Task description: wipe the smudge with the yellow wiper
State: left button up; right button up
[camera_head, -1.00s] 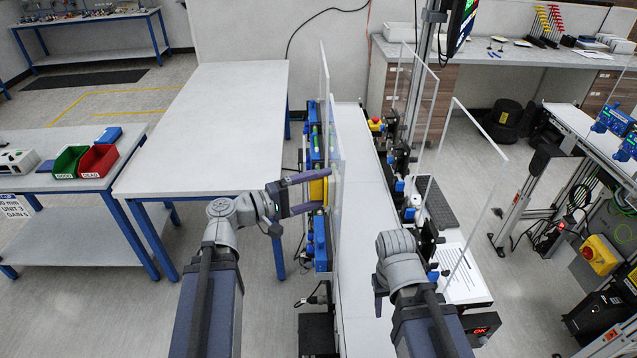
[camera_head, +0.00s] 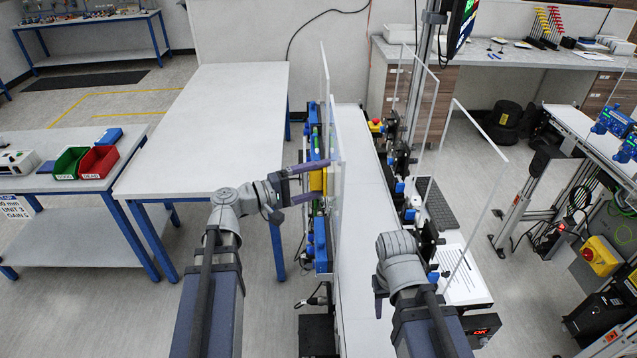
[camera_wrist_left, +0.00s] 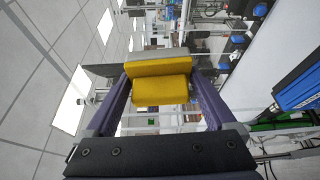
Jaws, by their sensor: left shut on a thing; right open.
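My left gripper (camera_head: 318,180) is shut on the yellow wiper (camera_head: 317,181). It holds the wiper at the left side of an upright clear panel (camera_head: 336,150) along the conveyor. In the left wrist view the yellow wiper (camera_wrist_left: 160,85) sits between the two fingers of my gripper (camera_wrist_left: 160,80), with a grey strip behind it. I cannot tell whether the wiper touches the panel. I cannot make out a smudge. My right gripper (camera_head: 379,300) is open and empty over the right part of the belt, partly hidden by its wrist.
The white conveyor belt (camera_head: 368,215) runs away from me. Blue and black devices (camera_head: 320,240) line its left side; more clear panels (camera_head: 470,150) stand to the right. A bare grey table (camera_head: 215,120) is on the left, beside red (camera_head: 98,162) and green (camera_head: 70,163) bins.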

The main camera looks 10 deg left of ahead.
pick_arm(q)
jog(key=shift+w, duration=0.1)
jog(key=shift+w+a, duration=0.3)
jog(key=shift+w, duration=0.6)
jog(key=shift+w+a, duration=0.25)
jog(key=shift+w, duration=0.65)
jog(key=w, duration=0.3)
jog(key=shift+w+a, duration=0.25)
jog(key=shift+a, duration=0.15)
jog(key=shift+s+a, duration=0.25)
jog(key=shift+a, duration=0.7)
jog(key=shift+s+a, duration=0.3)
jog(key=shift+a, duration=0.65)
jog(key=shift+s+a, duration=0.25)
jog(key=shift+a, duration=0.7)
jog(key=shift+a, duration=0.1)
jog(key=shift+s+a, duration=0.2)
jog(key=shift+a, duration=0.5)
jog(key=shift+s+a, duration=0.2)
jog(key=shift+a, duration=0.45)
